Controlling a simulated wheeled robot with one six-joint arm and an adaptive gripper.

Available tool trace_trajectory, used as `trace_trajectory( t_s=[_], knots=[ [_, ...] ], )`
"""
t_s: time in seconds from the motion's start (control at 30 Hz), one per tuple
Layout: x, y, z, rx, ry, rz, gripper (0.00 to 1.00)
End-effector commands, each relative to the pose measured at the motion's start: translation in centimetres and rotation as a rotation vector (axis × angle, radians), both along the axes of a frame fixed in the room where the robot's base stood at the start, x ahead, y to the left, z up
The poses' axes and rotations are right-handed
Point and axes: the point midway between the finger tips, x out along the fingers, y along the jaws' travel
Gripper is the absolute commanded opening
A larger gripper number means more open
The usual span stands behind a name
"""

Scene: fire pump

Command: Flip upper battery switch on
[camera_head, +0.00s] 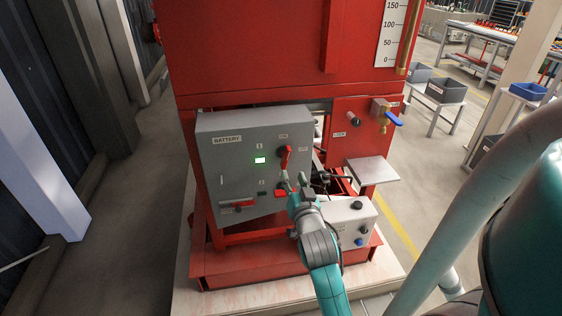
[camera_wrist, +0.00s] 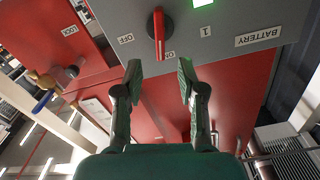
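The grey battery box (camera_head: 240,155) is mounted on the red pump frame. Its upper switch (camera_head: 285,157) is a red handle on a dark round base, right of a lit green display (camera_head: 260,160). In the wrist view, turned upside down, the upper switch (camera_wrist: 158,35) stands upright, its near end beside the ON label; the OFF label (camera_wrist: 126,39) is to its left. My gripper (camera_wrist: 160,70) is open and empty, its fingertips apart on either side of the handle's line, seemingly short of it. In the head view my gripper (camera_head: 293,180) is just below the upper switch.
A red lower handle (camera_head: 237,204) is at the box's bottom left. Another red part (camera_head: 280,194) is partly hidden by my gripper. A small grey box with knobs (camera_head: 350,222), a metal shelf (camera_head: 372,170) and a blue-handled valve (camera_head: 385,112) are to the right.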

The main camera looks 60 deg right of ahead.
Motion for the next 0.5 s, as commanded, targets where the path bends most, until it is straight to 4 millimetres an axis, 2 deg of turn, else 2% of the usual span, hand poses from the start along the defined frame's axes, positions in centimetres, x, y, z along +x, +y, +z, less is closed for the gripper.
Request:
trace_trajectory(
  t_s=[0.5],
  knots=[
    [5.2,-6.0,0.0,-0.001,-0.001,0.001,0.4]
  ],
)
